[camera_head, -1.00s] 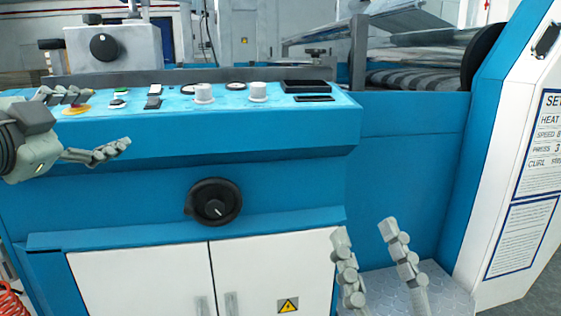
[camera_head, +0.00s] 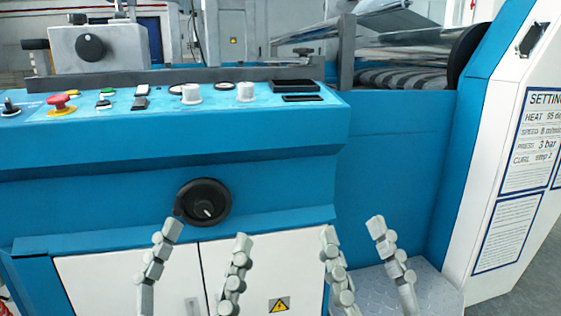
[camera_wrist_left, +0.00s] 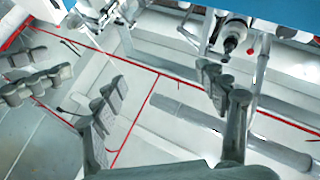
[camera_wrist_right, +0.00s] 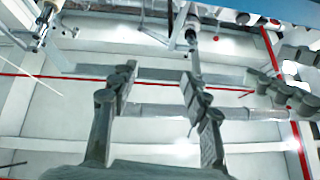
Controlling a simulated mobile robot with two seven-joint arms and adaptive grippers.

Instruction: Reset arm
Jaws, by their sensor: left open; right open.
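My left gripper (camera_head: 195,272) is in the lower middle of the head view, in front of the white cabinet doors. Its two grey jointed fingers stand upright and apart, with nothing between them. My right gripper (camera_head: 366,268) is to its right, in front of the machine's lower right part, also open and empty. The left wrist view shows the left gripper's fingers (camera_wrist_left: 166,115) apart, with the other gripper's fingers at the left edge. The right wrist view shows the right gripper's fingers (camera_wrist_right: 158,110) apart and empty.
The blue machine's control panel (camera_head: 215,97) carries a red emergency button (camera_head: 60,104), switches and white knobs. A black handwheel (camera_head: 204,202) sits below it, above the white cabinet doors (camera_head: 125,283). A white side panel with a settings sign (camera_head: 530,135) stands at the right.

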